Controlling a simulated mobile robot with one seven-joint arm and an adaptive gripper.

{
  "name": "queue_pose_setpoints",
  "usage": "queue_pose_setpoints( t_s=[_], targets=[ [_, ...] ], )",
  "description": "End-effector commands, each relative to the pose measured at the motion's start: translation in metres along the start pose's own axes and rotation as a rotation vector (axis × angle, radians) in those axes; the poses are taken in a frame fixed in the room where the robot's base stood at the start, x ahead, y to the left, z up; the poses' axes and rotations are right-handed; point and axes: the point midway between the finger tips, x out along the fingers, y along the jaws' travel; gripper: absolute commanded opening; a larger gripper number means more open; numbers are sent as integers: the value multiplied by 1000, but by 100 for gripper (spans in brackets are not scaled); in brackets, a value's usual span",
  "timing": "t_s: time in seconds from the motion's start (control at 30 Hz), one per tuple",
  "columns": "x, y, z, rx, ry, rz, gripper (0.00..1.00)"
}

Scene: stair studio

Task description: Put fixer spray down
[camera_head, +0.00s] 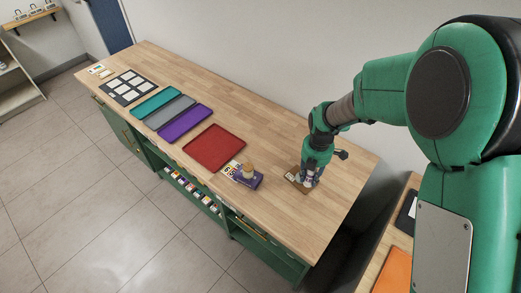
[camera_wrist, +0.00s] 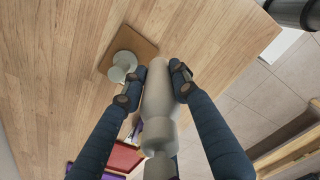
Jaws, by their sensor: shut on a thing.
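My gripper (camera_head: 309,178) is over the right part of the wooden bench top. In the wrist view its two dark fingers (camera_wrist: 159,82) are shut on a pale grey bottle, which I take as the fixer spray (camera_wrist: 158,105). In the wrist view the bottle lies between the fingers, its narrower end towards the camera. A brown square board (camera_wrist: 143,47) is beside the bottle, with a pale round-topped object (camera_wrist: 125,62) on it. In the head view the board (camera_head: 293,182) is partly hidden by my gripper. I cannot tell whether the bottle touches the bench.
The bench top (camera_head: 265,130) is clear behind and in front of my gripper. A purple holder (camera_head: 254,183) with a tan-topped item stands to the left, then a red tray (camera_head: 214,148) and purple, grey and teal trays. A second table with an orange mat (camera_head: 393,270) is at lower right.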

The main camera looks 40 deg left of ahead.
Motion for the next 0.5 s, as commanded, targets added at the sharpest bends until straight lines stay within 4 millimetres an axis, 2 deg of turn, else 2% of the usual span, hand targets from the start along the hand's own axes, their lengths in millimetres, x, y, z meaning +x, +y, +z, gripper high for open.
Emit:
queue_pose_setpoints(
  t_s=[0.1,0.5],
  targets=[
    [-4,26,4,25,0,1,0],
    [-10,96,12,101,-1,1,0]
  ],
)
